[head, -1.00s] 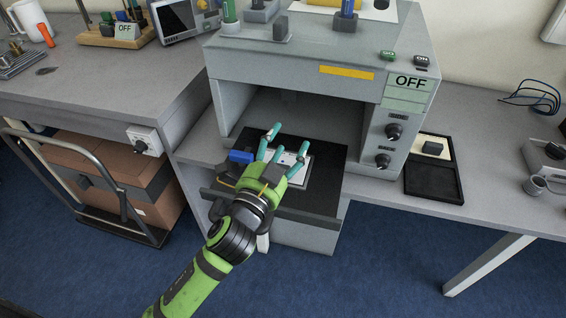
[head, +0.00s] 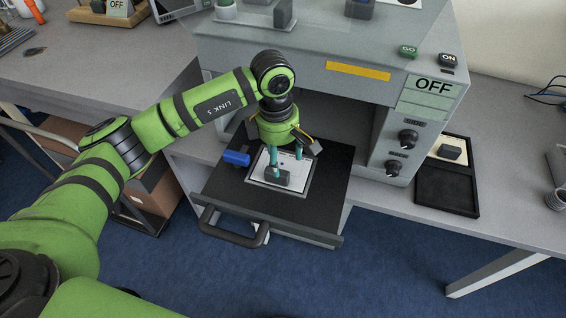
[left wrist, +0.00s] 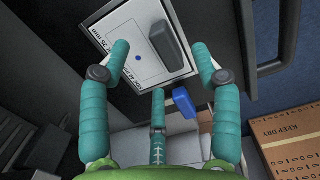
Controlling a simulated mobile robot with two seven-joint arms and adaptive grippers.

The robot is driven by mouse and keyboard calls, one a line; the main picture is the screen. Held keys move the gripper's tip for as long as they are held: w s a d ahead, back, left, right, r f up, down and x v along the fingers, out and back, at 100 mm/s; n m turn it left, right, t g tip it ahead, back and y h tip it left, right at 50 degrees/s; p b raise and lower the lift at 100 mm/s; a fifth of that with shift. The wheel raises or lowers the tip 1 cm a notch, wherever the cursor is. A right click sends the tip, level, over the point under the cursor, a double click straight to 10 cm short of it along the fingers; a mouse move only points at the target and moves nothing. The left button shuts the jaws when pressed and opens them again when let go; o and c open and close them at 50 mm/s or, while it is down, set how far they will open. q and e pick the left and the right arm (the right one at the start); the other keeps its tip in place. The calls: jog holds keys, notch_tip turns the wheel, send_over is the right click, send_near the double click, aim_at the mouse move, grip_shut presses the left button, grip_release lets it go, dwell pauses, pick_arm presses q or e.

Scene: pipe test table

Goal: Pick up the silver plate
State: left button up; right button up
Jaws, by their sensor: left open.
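A flat pale plate (head: 298,184) with a silvery edge lies in the pulled-out dark drawer of the grey machine. In the left wrist view the plate (left wrist: 150,69) shows printed lines, millimetre lettering and a blue dot. A dark grey block (head: 278,179) stands on it; the left wrist view shows this block (left wrist: 172,46) too. My left gripper (head: 287,164) points down over the plate, its teal fingers spread and empty. In the left wrist view its fingers (left wrist: 160,62) are apart near the plate's edge; contact cannot be told. My right gripper is out of view.
A blue block (head: 236,158) sits at the drawer's left side. The drawer handle (head: 232,236) sticks out in front. The machine's housing (head: 300,75) overhangs the drawer's back. A black open case (head: 447,188) lies on the right bench.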

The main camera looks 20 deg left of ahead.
aim_at(294, 173)
pick_arm(q)
jog(key=shift+w+a+r+y, duration=0.15)
jog(key=shift+a+y, duration=0.25)
jog(key=shift+a, duration=0.4)
jog(key=shift+a+f, duration=0.1)
jog(key=shift+f, duration=0.2)
jog(key=f+p, duration=0.2)
jog(key=f, duration=0.1)
jog(key=f+p, duration=0.1)
jog(key=f, duration=0.1)
jog(key=shift+d+f, duration=0.15)
jog(key=shift+d, duration=0.25)
jog(key=shift+f, duration=0.45)
grip_shut()
